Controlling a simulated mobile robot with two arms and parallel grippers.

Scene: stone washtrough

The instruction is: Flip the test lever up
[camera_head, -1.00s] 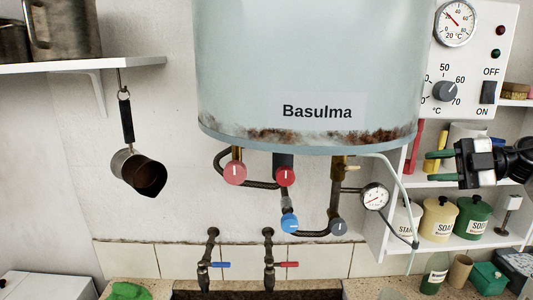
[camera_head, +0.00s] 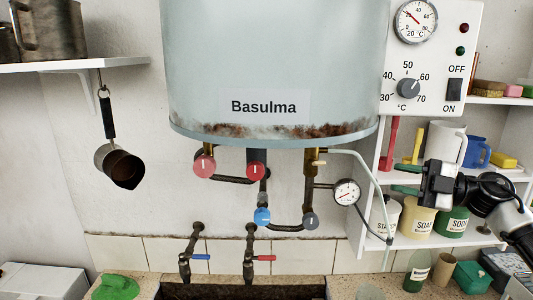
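The boiler (camera_head: 263,60) marked Basulma hangs in the middle, with valves and pipes under it. A brass fitting (camera_head: 311,160) under its right part has a small pale lever (camera_head: 320,151) at its top; this looks like the test lever, but it is too small to read its position. My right gripper (camera_head: 405,179) comes in from the right, its two green-tipped fingers apart and pointing left, empty. In the picture it is right of the brass fitting and the pressure gauge, touching neither. My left gripper is out of view.
A pressure gauge (camera_head: 347,193) and a pale hose (camera_head: 373,178) lie between the fitting and my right gripper in the picture. Shelves (camera_head: 480,240) with jars and a mug (camera_head: 447,144) stand behind the gripper. Two red knobs (camera_head: 204,167) are left of the fitting.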

